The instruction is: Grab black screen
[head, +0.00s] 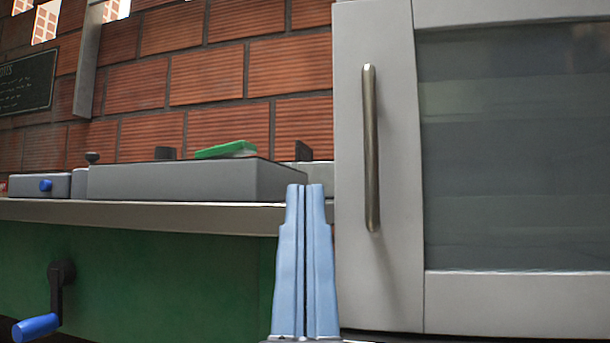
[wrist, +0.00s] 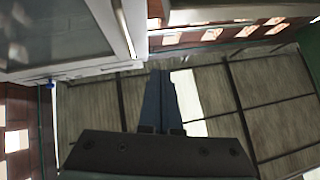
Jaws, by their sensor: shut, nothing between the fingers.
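I see no thing that I can surely name as the black screen. My gripper (head: 306,188) has two light blue fingers pointing up, pressed together with nothing between them. It stands in front of the counter's right end, just left of the grey cabinet. In the wrist view my gripper (wrist: 160,73) shows as dark blue fingers, also together, with nothing at the tips. A dark board with faint writing (head: 28,84) hangs on the brick wall at the far left of the head view, well away from my gripper.
The grey cabinet (head: 380,285) with a metal handle (head: 370,150) and glass front (head: 515,150) fills the right. On the counter (head: 150,216) is a grey box (head: 180,182) with a green item (head: 226,150) on or behind it. A blue-handled crank (head: 37,326) sticks out lower left.

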